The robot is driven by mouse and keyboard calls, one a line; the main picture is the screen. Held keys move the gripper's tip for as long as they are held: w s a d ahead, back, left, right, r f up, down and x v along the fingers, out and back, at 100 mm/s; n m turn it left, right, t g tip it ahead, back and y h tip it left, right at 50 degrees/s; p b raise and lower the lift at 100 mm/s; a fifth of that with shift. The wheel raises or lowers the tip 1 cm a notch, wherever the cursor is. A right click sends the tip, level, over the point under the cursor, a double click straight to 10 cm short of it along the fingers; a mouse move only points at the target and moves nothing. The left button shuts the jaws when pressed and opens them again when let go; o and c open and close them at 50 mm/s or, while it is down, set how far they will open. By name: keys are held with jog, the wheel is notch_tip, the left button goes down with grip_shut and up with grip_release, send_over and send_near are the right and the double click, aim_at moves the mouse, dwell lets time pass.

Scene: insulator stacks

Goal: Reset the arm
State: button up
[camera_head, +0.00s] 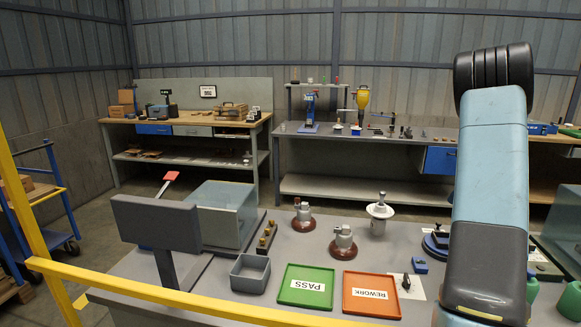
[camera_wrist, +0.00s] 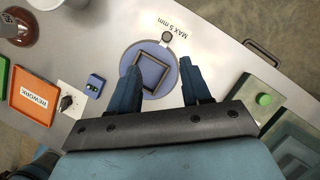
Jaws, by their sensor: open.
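My gripper (camera_wrist: 157,88) shows in the wrist view with its two dark blue fingers apart and nothing between them. It is above a round blue plate (camera_wrist: 173,87) with a dark square frame (camera_wrist: 134,60) on it, on the grey table. In the head view my arm fills the right side, and my gripper is out of sight there. Insulator stacks with brown bases stand on the table, one at the back (camera_head: 303,218) and one nearer (camera_head: 343,244). A white-topped one (camera_head: 379,216) stands to their right.
A green PASS tray (camera_head: 306,304) and an orange REWORK tray (camera_head: 372,310) lie at the table's front, beside a grey bin (camera_head: 250,289). A monitor (camera_head: 157,223) and clear-covered box (camera_head: 221,228) stand left. A yellow rail (camera_head: 180,296) crosses in front.

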jog(key=s+a+r+n, duration=0.4)
jog(key=a+r+n, duration=0.15)
jog(key=a, duration=0.35)
jog(key=s+a+r+n, duration=0.4)
jog(key=a+r, duration=0.2)
jog(key=a, duration=0.2)
jog(key=s+a+r+n, duration=0.4)
jog(key=a+r+n, duration=0.15)
jog(key=a, duration=0.35)
jog(key=s+a+n, duration=0.5)
jog(key=s, duration=0.3)
jog(key=s+a+n+t+h, duration=0.1)
jog(key=s+a+n, duration=0.4)
jog(key=s, duration=0.3)
jog(key=s+a+n, duration=0.6)
jog(key=s, duration=0.3)
jog(key=shift+h, duration=0.3)
jog(key=shift+s, duration=0.1)
